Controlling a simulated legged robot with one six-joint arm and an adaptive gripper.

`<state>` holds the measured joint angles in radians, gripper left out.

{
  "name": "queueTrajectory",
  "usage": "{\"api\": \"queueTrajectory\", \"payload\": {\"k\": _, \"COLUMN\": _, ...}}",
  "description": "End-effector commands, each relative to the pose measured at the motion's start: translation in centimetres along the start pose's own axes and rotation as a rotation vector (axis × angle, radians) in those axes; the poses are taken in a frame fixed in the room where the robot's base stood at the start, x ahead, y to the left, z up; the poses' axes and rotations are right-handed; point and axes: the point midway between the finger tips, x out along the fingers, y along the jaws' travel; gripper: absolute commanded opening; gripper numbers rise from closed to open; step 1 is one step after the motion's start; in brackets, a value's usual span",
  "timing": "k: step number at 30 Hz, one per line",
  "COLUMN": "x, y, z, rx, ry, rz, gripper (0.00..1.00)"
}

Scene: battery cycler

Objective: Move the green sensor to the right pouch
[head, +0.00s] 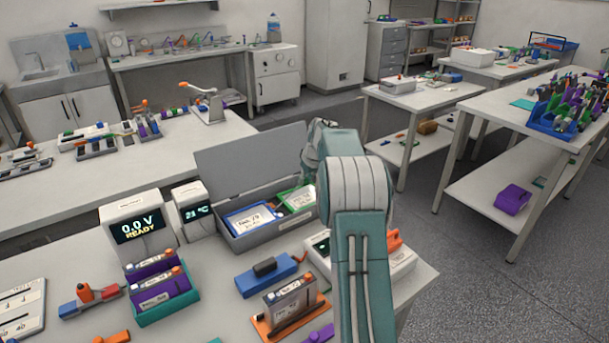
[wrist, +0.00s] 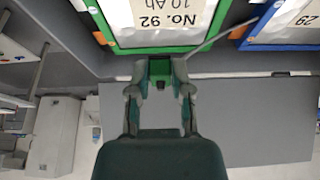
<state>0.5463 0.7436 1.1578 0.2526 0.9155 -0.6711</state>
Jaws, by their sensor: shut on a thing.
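My gripper (wrist: 160,80) is shut on the small green sensor (wrist: 160,67), which shows between the fingertips in the wrist view. The right pouch (head: 297,199) has a green frame and a white label and lies in the open grey case (head: 262,238). In the wrist view this green pouch (wrist: 150,49) reads "No. 92, 10 Ah" upside down, and the sensor is close to its edge. I cannot tell whether they touch. The left pouch (head: 250,219) is blue; it also shows in the wrist view (wrist: 285,47).
The case's raised lid (head: 245,163) stands behind the pouches. A 0.0 V READY display (head: 138,226) and a smaller 23 °C display (head: 194,211) stand left of the case. A blue clamp (head: 266,276) and an orange-based cell holder (head: 290,308) stand in front.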

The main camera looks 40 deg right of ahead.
Motion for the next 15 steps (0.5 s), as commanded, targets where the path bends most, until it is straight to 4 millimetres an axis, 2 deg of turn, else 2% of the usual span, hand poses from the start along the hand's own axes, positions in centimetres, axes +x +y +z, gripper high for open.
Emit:
{"api": "queueTrajectory", "payload": {"k": 6, "x": 1.8, "y": 0.0, "z": 0.8, "rx": 0.002, "ry": 0.0, "rz": -0.001, "gripper": 0.0}}
{"api": "queueTrajectory", "payload": {"k": 15, "x": 3.4, "y": 0.0, "z": 1.4, "rx": 0.0, "ry": 0.001, "rz": 0.0, "gripper": 0.0}}
